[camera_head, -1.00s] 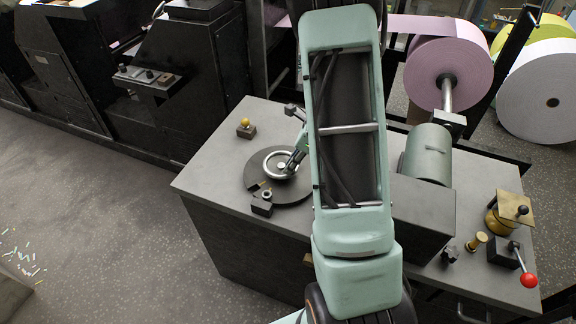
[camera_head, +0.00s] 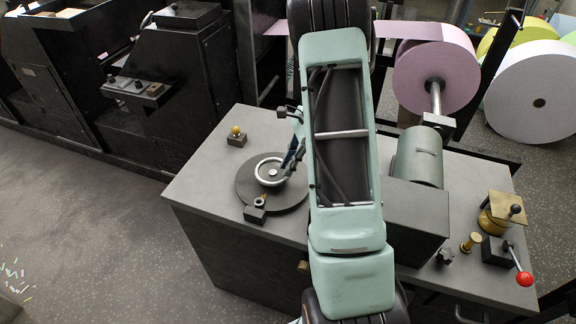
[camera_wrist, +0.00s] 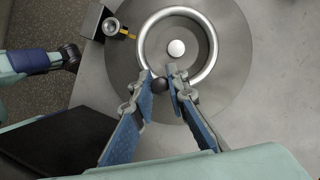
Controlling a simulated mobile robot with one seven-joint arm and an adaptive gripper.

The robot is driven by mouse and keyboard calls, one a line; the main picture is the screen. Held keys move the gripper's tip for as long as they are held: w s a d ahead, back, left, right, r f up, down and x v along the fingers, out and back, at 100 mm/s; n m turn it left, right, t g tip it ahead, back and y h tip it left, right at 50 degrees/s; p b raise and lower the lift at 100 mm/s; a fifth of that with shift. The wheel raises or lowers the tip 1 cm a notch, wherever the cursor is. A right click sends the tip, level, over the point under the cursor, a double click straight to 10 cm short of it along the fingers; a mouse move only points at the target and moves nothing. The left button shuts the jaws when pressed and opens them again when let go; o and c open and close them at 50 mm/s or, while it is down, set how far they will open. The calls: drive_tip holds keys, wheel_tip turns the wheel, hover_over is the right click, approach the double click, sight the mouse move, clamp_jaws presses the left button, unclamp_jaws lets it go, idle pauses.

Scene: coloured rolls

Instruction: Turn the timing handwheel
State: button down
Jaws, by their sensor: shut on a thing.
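The handwheel (camera_head: 260,178) is a bright metal ring with a pale hub, lying flat on a dark round plate (camera_head: 268,202) on the grey cabinet top. In the wrist view the handwheel's ring (camera_wrist: 211,50) shows from above, with a black round knob (camera_wrist: 160,86) at its near side. My gripper (camera_wrist: 163,78) has its two blue-padded fingers on either side of this knob and is shut on it. In the head view my gripper (camera_head: 288,166) reaches the ring's right side, and my arm hides part of the cabinet top.
A green motor-like cylinder (camera_head: 418,158), a brass pot (camera_head: 500,215) and a red-knobbed lever (camera_head: 524,278) are to the right.

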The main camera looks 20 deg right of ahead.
drive_tip(key=c, duration=1.9)
unclamp_jaws()
drive_tip(key=v, duration=1.2)
